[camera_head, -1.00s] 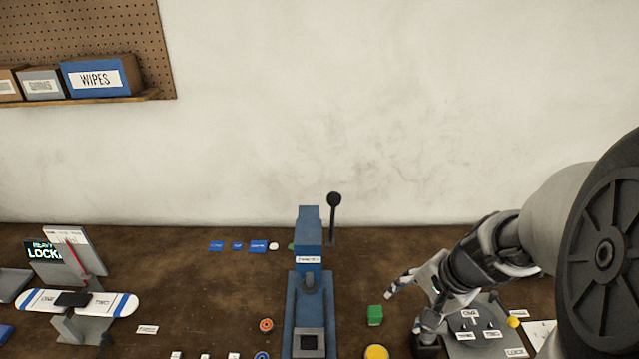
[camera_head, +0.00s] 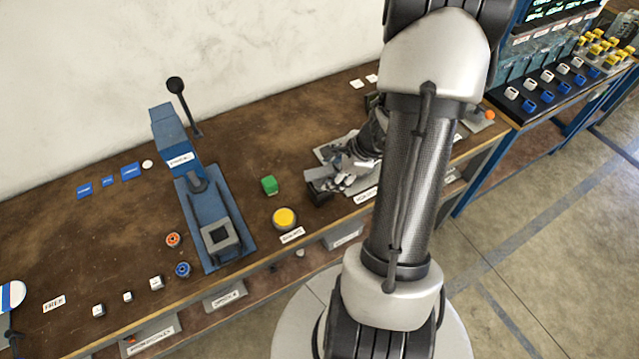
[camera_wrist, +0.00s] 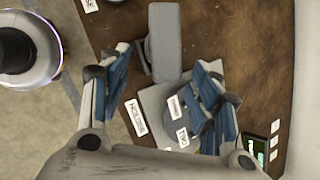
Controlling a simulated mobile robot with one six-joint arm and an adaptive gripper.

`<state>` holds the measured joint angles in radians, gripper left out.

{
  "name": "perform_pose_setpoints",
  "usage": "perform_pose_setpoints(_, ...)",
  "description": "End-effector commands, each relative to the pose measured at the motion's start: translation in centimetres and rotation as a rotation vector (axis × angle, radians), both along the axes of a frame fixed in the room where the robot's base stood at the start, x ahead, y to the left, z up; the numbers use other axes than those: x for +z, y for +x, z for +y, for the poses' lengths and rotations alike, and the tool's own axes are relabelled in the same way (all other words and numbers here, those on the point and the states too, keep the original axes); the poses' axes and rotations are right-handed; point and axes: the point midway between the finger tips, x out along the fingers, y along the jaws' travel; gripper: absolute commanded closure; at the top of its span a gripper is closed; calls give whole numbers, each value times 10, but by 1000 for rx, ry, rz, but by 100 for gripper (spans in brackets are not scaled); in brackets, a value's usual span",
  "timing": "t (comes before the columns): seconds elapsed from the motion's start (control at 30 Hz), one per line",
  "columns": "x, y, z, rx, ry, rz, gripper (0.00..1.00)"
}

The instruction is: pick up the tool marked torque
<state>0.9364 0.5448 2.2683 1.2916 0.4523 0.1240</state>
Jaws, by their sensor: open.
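I cannot read a torque label on anything in these frames. My gripper (camera_wrist: 163,68) is open in the wrist view, with its blue-padded fingers spread. A long grey block (camera_wrist: 165,35) shows ahead of and between the fingertips, apart from them, and nothing is held. A grey plate with a round holder (camera_wrist: 150,100) lies below, labelled TWO and HOLDER, partly hidden by the right finger. In the head view my gripper (camera_head: 348,180) is low over the bench's right part, near a dark grey box (camera_head: 319,196). My arm hides much of that area.
A blue press (camera_head: 200,190) with a lever stands left on the brown bench (camera_head: 110,235). A rack of small parts (camera_head: 545,90) stands right. Floor is clear at right.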

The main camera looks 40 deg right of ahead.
Motion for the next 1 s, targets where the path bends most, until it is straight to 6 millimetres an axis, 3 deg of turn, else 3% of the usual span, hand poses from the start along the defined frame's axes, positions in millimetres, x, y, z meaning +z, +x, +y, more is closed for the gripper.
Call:
perform_pose_setpoints(0.57, -53, 31, 16, 3, -1, 0, 43)
perform_pose_setpoints(0.83, -53, 33, 16, 1, -1, -1, 43)
perform_pose_setpoints(1.0, -53, 33, 16, 1, -1, -1, 53)
